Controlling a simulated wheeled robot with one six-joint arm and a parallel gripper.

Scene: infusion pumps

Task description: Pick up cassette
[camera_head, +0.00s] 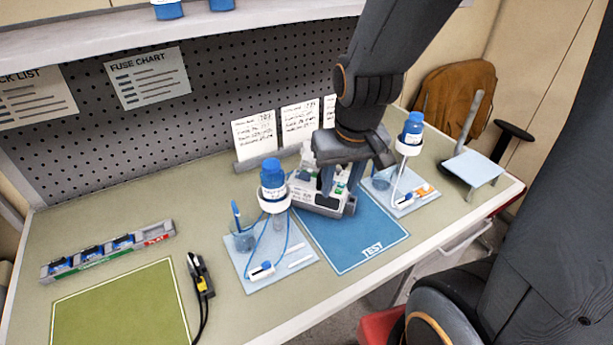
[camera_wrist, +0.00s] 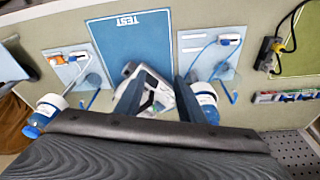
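A white and grey pump unit (camera_head: 318,200) stands at the back of the blue TEST mat (camera_head: 352,232). My gripper (camera_head: 340,182) points down over it. In the wrist view my gripper (camera_wrist: 160,92) has its two dark fingers wide apart, with the pump unit (camera_wrist: 150,90) between and below them; contact cannot be told. No cassette can be made out for sure in the pump. Small white pieces with blue ends lie on the left board (camera_head: 262,270) and, with orange, on the right board (camera_head: 408,198). Several blue pieces sit in a grey rack (camera_head: 108,250) at the left.
Blue-capped bottles on stands rise at the left (camera_head: 273,180) and right (camera_head: 411,132) of the pump, close to my gripper. A black and yellow tool (camera_head: 201,278) with a cable lies beside the green mat (camera_head: 120,308). Cards (camera_head: 255,133) stand behind; the front of the TEST mat is clear.

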